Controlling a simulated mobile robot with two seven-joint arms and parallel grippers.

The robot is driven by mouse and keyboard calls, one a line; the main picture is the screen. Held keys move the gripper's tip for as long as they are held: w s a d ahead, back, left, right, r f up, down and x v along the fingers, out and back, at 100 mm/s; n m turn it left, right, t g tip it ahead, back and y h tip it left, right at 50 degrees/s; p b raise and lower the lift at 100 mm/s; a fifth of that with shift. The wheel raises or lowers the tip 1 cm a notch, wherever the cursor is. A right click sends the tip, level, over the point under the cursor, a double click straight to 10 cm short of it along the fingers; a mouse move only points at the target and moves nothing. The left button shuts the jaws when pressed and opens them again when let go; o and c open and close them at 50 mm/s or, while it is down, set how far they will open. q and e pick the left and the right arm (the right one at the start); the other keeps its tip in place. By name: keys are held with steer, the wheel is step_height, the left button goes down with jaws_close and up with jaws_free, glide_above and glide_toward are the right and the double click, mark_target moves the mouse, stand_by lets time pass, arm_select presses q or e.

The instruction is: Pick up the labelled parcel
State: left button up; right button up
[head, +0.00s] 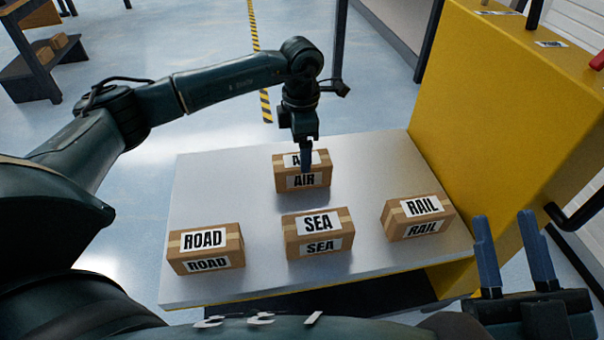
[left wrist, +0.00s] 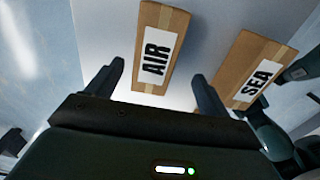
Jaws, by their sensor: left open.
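Four labelled brown parcels sit on the light grey table top (head: 220,200). The AIR parcel (head: 316,181) is at the back middle, the SEA parcel (head: 319,234) in the front middle, the ROAD parcel (head: 206,249) at the left and the RAIL parcel (head: 417,217) at the right. My left gripper (head: 306,166) is over the AIR parcel and covers part of its top label. In the left wrist view its fingers (left wrist: 158,88) are apart, with the AIR parcel (left wrist: 158,50) beyond and between them. The SEA parcel (left wrist: 248,68) lies beyond the right finger. My right gripper (head: 516,255) is open and empty.
A yellow machine housing (head: 500,110) stands along the table's right side, with a black handle (head: 585,205). A dark shelf (head: 35,70) with small boxes stands at the far left. The table is clear between the parcels and at its back left.

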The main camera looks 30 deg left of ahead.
arm_select(q)
steer(key=f+b, duration=0.2)
steer(key=f, duration=0.2)
steer(key=shift+w+a+f+b, duration=0.1)
steer(key=shift+w+f+b, duration=0.15)
steer(key=shift+w+b, duration=0.15)
steer(key=shift+f, duration=0.4)
arm_select(e)
steer(key=r+n+y, duration=0.3)
steer(key=r+n, duration=0.1)
steer(key=shift+d+y, duration=0.2)
steer(key=shift+y, duration=0.2)
arm_select(q)
steer(key=shift+c, duration=0.6)
steer(key=shift+r, duration=0.1)
steer(key=c, duration=1.1)
